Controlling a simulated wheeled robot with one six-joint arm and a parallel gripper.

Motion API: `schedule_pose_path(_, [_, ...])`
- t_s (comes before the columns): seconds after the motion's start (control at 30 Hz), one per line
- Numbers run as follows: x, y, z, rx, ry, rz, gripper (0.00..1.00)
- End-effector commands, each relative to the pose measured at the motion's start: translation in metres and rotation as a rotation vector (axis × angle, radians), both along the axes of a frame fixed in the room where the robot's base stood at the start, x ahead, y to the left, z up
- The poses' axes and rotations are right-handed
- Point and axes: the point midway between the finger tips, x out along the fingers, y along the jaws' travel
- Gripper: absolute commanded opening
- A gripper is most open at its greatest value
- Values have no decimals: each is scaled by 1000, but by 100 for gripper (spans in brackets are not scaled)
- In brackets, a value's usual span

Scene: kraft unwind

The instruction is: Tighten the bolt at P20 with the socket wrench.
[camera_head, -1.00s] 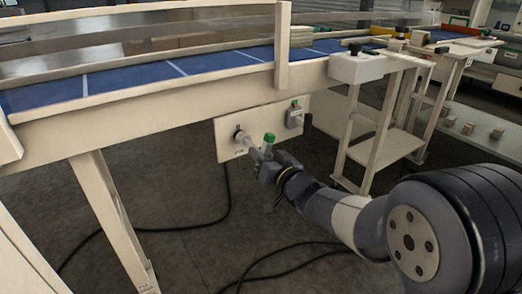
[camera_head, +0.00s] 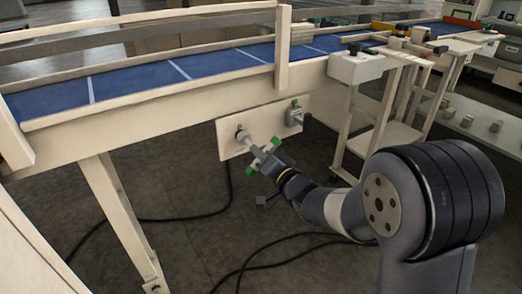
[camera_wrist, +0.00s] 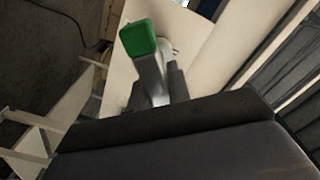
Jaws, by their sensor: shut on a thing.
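The socket wrench (camera_head: 258,152) is grey with green ends and points at the left part of a cream panel under the conveyor. My gripper (camera_head: 268,163) is shut on it, in front of the panel. The wrench's far end is at or very near the bolt position (camera_head: 241,135); the bolt itself is hidden or too small to make out, and I cannot tell whether they touch. The label there is not readable now. In the wrist view, one green end of the wrench (camera_wrist: 138,38) stands up beyond my gripper's dark body, with the panel behind.
The cream panel (camera_head: 230,152) also carries a grey box with a green top (camera_head: 294,115) at the right. The blue conveyor (camera_head: 135,82) runs above. A conveyor leg (camera_head: 118,215) stands at left, a cream stand (camera_head: 365,125) at right. Black cables (camera_head: 245,258) lie on the floor.

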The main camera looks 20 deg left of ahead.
Motion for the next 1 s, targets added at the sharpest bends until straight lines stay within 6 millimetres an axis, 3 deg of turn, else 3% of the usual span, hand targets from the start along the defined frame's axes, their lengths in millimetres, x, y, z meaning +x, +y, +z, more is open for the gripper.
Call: schedule_pose_path(1.0, [2,2,3,401,469,1,0])
